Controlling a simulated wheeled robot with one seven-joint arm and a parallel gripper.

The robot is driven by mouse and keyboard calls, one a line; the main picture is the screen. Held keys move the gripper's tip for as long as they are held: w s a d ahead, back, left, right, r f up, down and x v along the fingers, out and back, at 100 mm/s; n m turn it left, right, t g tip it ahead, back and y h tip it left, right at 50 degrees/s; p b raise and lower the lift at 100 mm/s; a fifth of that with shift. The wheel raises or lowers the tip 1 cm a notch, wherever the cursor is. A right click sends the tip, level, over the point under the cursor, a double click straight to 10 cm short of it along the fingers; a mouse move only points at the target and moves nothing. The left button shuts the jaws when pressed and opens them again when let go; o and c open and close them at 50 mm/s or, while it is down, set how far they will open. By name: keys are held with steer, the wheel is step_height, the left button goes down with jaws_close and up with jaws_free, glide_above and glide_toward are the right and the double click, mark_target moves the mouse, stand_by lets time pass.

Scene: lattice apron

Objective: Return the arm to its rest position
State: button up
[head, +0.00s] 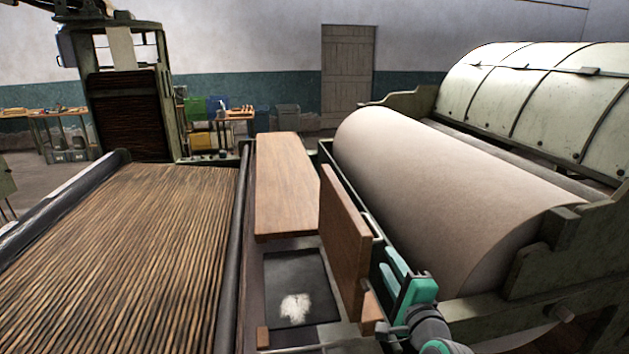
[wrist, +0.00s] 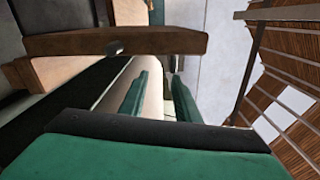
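My gripper (head: 391,270) is at the lower right of the head view, between the upright wooden board and the large pale roller. In the wrist view its two teal fingers (wrist: 159,97) stand apart with nothing held between them. The upright wooden board (head: 346,240) is just left of my gripper in the head view. A brown wooden bar or board edge (wrist: 115,42) crosses the wrist view beyond the fingertips. I cannot tell from these views whether the gripper touches anything.
The large pale roller (head: 450,190) and the green machine frame (head: 580,265) lie close on the right. A flat wooden board (head: 284,185), a dark recess (head: 312,272) with white fluff (head: 295,308) and a slatted apron (head: 130,250) lie left.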

steer(key=s+a+f+n+g+h, duration=0.15)
steer(key=s+f, duration=0.25)
steer(key=f, duration=0.4)
steer(key=s+a+f+n, duration=0.2)
steer(key=s+f, duration=0.2)
steer(key=f, duration=0.3)
steer(key=s+a+f+n+h, duration=0.15)
steer(key=s+f, duration=0.25)
steer(key=f, duration=0.4)
steer(key=s+a+f+n+g, duration=0.1)
steer(key=s+a+f+n, duration=0.25)
steer(key=s, duration=0.35)
steer(key=s+a+f+n, duration=0.2)
steer(key=s+a+f, duration=0.15)
steer(key=s, duration=0.35)
steer(key=s+a+r+n+y, duration=0.1)
steer(key=s+a+n, duration=0.3)
steer(key=s, duration=0.6)
steer(key=s+a+r+n, duration=0.1)
steer(key=s+a+n, duration=0.3)
steer(key=s, duration=0.7)
steer(key=shift+s+a+r+n+y, duration=0.3)
steer(key=shift+a+n+y, duration=0.1)
steer(key=shift+a, duration=0.75)
steer(key=shift+a, duration=0.1)
